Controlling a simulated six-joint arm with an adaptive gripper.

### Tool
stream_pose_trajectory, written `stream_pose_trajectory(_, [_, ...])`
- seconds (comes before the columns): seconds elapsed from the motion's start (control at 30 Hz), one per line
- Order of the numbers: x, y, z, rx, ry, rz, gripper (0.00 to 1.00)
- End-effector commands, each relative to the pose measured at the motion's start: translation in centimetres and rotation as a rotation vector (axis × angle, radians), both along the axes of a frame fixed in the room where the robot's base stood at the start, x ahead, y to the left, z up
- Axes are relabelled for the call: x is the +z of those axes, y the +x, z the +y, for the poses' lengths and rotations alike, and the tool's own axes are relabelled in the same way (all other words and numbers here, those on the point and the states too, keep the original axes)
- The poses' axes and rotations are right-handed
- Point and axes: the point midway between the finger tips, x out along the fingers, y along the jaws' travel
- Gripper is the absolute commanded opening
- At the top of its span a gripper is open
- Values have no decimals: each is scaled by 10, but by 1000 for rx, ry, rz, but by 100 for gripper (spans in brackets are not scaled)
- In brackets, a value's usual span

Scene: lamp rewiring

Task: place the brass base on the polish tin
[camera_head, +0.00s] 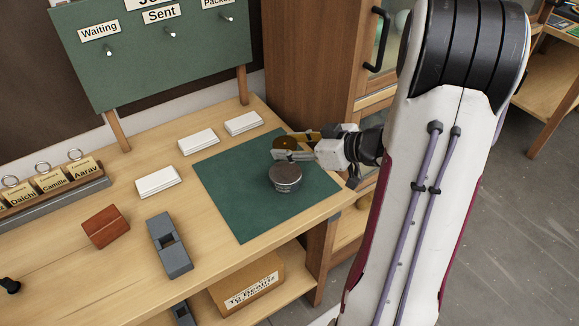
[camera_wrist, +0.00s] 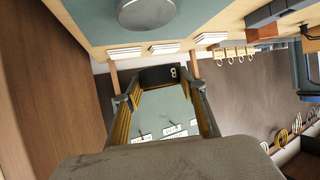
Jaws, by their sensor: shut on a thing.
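The brass base (camera_head: 285,143) shows as a small brown-gold round piece between my fingertips in the head view. My gripper (camera_head: 290,148) is shut on it and holds it above the green mat, just behind the polish tin. In the wrist view, my gripper (camera_wrist: 160,80) has a dark piece between its fingertips; its underside is hard to make out. The polish tin (camera_head: 285,178) is a round, grey-lidded tin standing upright on the green mat (camera_head: 236,205). The tin also shows at the top of the wrist view (camera_wrist: 147,12), apart from the held piece. Its lid looks bare.
White stacks of cards (camera_head: 198,142) lie around the mat. A grey tool (camera_head: 170,246), a red-brown block (camera_head: 106,227) and a tag rack (camera_head: 50,182) are to the left. A green hook board (camera_head: 160,58) stands behind, and a wooden cabinet (camera_head: 310,60) at the back right.

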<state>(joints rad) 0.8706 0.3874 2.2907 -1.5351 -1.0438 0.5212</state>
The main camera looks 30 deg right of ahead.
Motion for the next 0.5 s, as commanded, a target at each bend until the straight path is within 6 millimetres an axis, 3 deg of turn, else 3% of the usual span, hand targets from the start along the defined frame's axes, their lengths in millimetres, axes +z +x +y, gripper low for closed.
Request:
stream_pose_trajectory(0.2, [-23, 0, 0, -1, 3, 0, 9])
stream_pose_trajectory(0.5, [-32, 1, 0, -1, 0, -2, 9])
